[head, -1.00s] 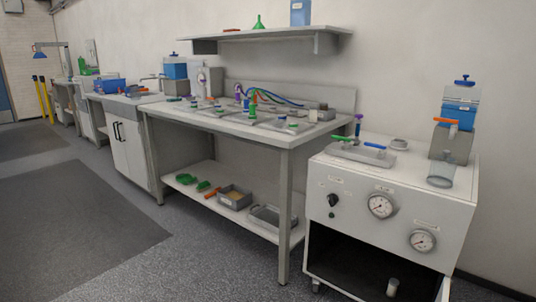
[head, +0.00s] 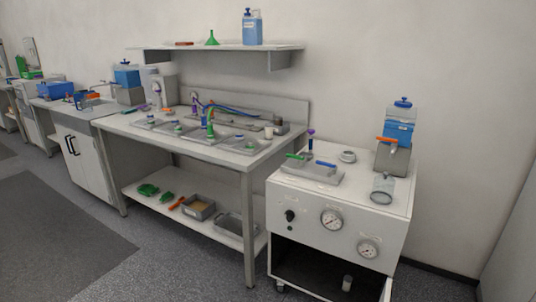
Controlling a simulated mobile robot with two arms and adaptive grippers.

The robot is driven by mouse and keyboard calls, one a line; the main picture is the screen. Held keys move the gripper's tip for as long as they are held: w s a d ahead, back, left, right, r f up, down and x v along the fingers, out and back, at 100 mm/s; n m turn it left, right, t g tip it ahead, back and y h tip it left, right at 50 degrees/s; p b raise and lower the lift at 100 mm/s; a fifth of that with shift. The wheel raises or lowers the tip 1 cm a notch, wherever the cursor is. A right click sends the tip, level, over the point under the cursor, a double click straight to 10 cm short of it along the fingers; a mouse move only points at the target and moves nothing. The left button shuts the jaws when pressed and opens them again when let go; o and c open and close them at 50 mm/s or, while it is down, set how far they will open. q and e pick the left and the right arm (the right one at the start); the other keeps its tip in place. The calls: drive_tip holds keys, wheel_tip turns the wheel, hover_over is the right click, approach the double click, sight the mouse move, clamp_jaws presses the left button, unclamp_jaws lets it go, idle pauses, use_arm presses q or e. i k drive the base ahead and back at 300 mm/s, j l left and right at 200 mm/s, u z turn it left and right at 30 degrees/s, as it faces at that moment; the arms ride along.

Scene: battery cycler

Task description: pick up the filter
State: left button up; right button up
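Neither of my grippers is in the head view. I cannot tell for certain which object is the filter. A grey, partly see-through cylinder (head: 382,190) sits on the right side of the white cart's top. A small white cylinder (head: 347,282) stands in the dark lower bay of the cart. A low, pale round piece (head: 348,156) lies at the back of the cart top.
The white cart (head: 330,205) with gauges also carries a grey plate with green and blue handles (head: 312,172) and a blue-topped container (head: 398,130). A workbench (head: 190,147) with trays and hoses stands left. Open floor (head: 190,275) lies in front.

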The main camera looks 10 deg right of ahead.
sight(347, 279)
drive_tip(key=k+l+z, duration=0.15)
drive_tip(key=l, duration=0.75)
drive_tip(key=l+z, duration=0.15)
drive_tip(key=l, duration=0.75)
drive_tip(key=j+z, duration=0.1)
drive_tip(key=j, duration=0.4)
drive_tip(key=k+j, duration=0.1)
drive_tip(key=j, duration=0.35)
drive_tip(key=k+j+z, duration=0.15)
drive_tip(key=j, duration=0.3)
drive_tip(key=i+j+z, duration=0.1)
drive_tip(key=j, duration=0.2)
drive_tip(key=i+j+z, duration=0.1)
drive_tip(key=i+j, duration=0.15)
drive_tip(key=i+j+z, duration=0.1)
drive_tip(key=j, duration=0.25)
drive_tip(key=i+j+z, duration=0.1)
drive_tip(key=j, duration=0.25)
drive_tip(key=i+j+z, duration=0.1)
drive_tip(key=j, duration=0.25)
drive_tip(key=i, duration=0.1)
